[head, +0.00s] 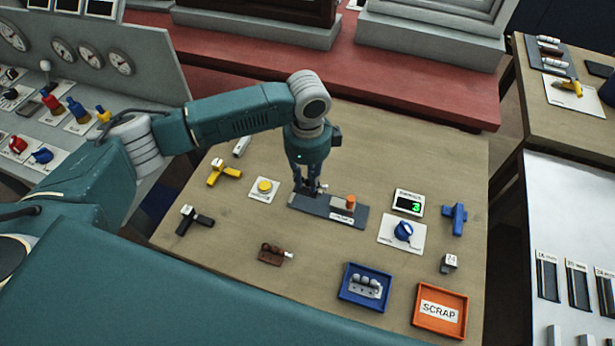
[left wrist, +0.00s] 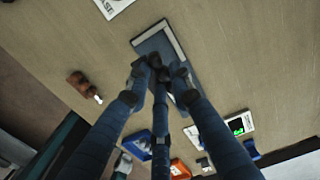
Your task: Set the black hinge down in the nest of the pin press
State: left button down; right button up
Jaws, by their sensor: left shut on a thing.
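My left gripper (head: 311,192) points down over the left part of a flat dark grey fixture, which I take for the pin press (head: 320,207). It is shut on a small dark thing, the black hinge (left wrist: 157,61), mostly hidden between the fingertips (left wrist: 161,71). Whether the hinge touches the fixture I cannot tell. The nest is hidden under the fingers. An orange cylinder (head: 350,203) stands on the fixture's right part. In the left wrist view the fixture (left wrist: 150,44) lies just beyond the fingertips. My right gripper is not in view.
Left of the fixture are a yellow button (head: 264,186), a yellow part (head: 224,172) and a black T-shaped part (head: 195,219). A brown part (head: 271,253), blue tray (head: 346,294) and orange scrap tray (head: 421,319) lie in front. A blue knob (head: 403,231) and display (head: 409,202) stand right.

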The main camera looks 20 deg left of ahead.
aim_at(308, 187)
pick_arm(q)
notch_tip(308, 187, down, 2)
jog(key=shift+f+b, duration=0.1)
jog(key=shift+b, duration=0.75)
jog(key=shift+f+b, duration=0.2)
jog(key=shift+b, duration=0.1)
jog(key=shift+f+b, duration=0.5)
jog(key=shift+b, duration=0.1)
jog(key=shift+f, duration=0.95)
jog(key=shift+f+b, duration=0.25)
jog(key=shift+b, duration=0.05)
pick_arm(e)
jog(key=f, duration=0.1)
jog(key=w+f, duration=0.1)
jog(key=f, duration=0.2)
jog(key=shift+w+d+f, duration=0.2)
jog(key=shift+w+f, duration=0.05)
